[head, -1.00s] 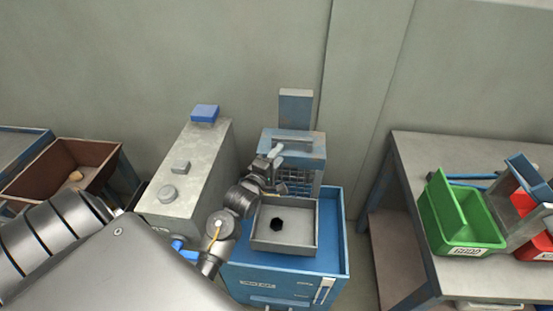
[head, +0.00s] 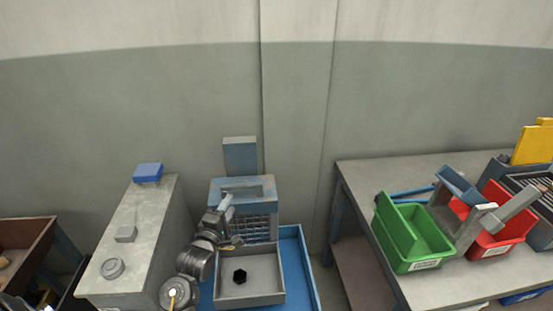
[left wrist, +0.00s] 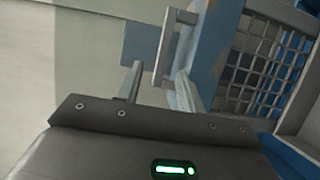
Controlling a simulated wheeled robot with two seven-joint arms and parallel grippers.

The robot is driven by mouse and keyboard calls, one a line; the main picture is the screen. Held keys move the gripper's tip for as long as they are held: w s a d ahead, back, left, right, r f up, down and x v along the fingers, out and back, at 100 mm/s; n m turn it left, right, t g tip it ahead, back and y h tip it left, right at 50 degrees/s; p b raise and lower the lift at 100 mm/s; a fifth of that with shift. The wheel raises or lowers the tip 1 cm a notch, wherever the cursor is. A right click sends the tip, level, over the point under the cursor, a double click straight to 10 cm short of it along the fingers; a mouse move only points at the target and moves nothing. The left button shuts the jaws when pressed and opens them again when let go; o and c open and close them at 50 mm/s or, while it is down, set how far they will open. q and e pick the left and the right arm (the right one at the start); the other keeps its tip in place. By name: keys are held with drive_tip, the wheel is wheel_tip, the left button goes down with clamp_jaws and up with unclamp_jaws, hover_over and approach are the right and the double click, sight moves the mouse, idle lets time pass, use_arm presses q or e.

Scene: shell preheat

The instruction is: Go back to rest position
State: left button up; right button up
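My left gripper (head: 226,212) comes in from the bottom left in the head view, in front of a blue-grey mesh guard (head: 258,228) on a blue machine.
A tall grey cabinet (head: 150,225) with knobs and a blue block (head: 148,172) stands left of my arm. A table (head: 365,178) at right holds a green bin (head: 410,240) and a red bin (head: 490,240). A brown bin (head: 28,240) is at far left.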

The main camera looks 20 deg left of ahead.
use_arm(q)
drive_tip(key=s+d+f+m+g+h, duration=0.1)
drive_tip(key=s+d+f+m+g, duration=0.25)
drive_tip(key=s+f+m, duration=0.2)
drive_tip(key=s+d+f+m+g, duration=0.2)
drive_tip(key=s+f+m+g, duration=0.25)
drive_tip(key=s, duration=0.25)
drive_tip(key=s+d+f+m+g+h, duration=0.1)
drive_tip(key=s+d+m+g, duration=0.2)
drive_tip(key=s+m, duration=0.45)
drive_tip(key=s+d+f+m+g, duration=0.2)
drive_tip(key=s+m+g, duration=0.2)
drive_tip(key=s, duration=0.7)
wheel_tip(320, 180, down, 27)
drive_tip(key=s, duration=0.2)
drive_tip(key=s+a+f+g, duration=0.2)
drive_tip(key=s+f, duration=1.2)
drive_tip(key=s, duration=0.1)
drive_tip(key=shift+s+a+f, duration=0.2)
drive_tip(key=shift+a+f, duration=0.05)
drive_tip(key=shift+f, duration=0.15)
